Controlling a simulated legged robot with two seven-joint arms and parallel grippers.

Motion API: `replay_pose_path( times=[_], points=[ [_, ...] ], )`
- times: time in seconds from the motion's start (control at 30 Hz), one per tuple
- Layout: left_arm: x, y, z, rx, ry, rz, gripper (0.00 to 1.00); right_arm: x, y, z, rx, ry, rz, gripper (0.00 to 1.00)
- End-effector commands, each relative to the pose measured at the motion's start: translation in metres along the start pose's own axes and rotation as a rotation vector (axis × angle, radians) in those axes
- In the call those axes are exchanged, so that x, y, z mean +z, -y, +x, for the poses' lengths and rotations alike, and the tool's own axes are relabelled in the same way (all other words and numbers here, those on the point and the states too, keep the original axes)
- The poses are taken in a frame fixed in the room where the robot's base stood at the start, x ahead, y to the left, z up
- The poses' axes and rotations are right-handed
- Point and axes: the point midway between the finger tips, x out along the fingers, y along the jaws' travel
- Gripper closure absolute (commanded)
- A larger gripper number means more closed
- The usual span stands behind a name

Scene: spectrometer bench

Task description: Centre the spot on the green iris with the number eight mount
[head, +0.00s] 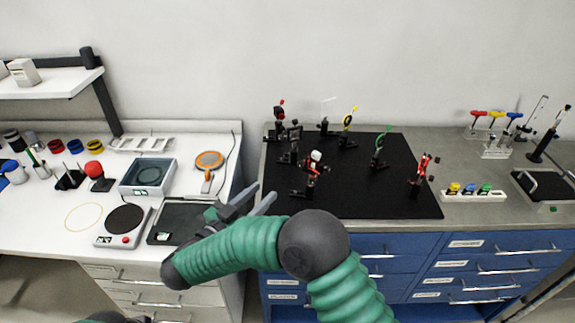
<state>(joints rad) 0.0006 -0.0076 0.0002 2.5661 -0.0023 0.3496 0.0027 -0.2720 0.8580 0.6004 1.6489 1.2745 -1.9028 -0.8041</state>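The green iris (380,150) stands upright on a post towards the right of the black breadboard (350,203) in the head view. Several dark mounts stand on the board; one with a red and white top (314,162) is near the middle and a red one (422,166) is at the right. No number is legible, so I cannot tell which is the number eight mount. No light spot can be made out. My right gripper (265,191) is open and empty, left of the board's front left corner. My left gripper is out of view.
A yellow ring (348,118) stands at the back of the board. The white bench at left holds a hotplate (125,219), a dark tray (180,222) and an orange round tool (209,160). The board's front is clear.

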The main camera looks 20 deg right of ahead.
Motion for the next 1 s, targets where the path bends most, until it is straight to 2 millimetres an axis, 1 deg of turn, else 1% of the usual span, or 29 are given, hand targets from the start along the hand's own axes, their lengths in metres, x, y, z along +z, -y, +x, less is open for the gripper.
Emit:
replay_pose_path(
  times=[0.03, 0.1, 0.2, 0.3, 0.4, 0.6, 0.83, 0.87, 1.0],
  points=[
    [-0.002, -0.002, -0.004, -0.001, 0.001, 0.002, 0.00, -0.002, -0.003, 0.017, 0.007, 0.001, -0.001, 0.62],
    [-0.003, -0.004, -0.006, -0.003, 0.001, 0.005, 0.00, -0.001, -0.004, 0.038, 0.007, 0.004, 0.001, 0.62],
    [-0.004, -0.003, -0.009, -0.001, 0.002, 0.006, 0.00, 0.000, -0.004, 0.065, 0.006, 0.004, 0.002, 0.62],
    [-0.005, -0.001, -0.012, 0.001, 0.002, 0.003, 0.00, -0.001, -0.002, 0.087, 0.005, 0.002, 0.000, 0.62],
    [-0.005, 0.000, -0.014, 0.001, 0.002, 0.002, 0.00, -0.001, 0.000, 0.104, 0.004, 0.000, 0.000, 0.62],
    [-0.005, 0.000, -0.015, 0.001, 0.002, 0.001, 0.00, -0.001, 0.002, 0.121, 0.000, -0.002, -0.002, 0.62],
    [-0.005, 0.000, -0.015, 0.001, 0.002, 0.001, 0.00, 0.000, -0.001, 0.126, 0.000, 0.000, 0.002, 0.62],
    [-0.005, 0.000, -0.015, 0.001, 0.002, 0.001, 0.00, 0.000, -0.001, 0.126, 0.000, 0.000, 0.002, 0.65],
    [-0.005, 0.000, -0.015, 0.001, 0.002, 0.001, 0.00, 0.000, -0.002, 0.126, 0.000, 0.001, 0.002, 0.83]
  ],
)
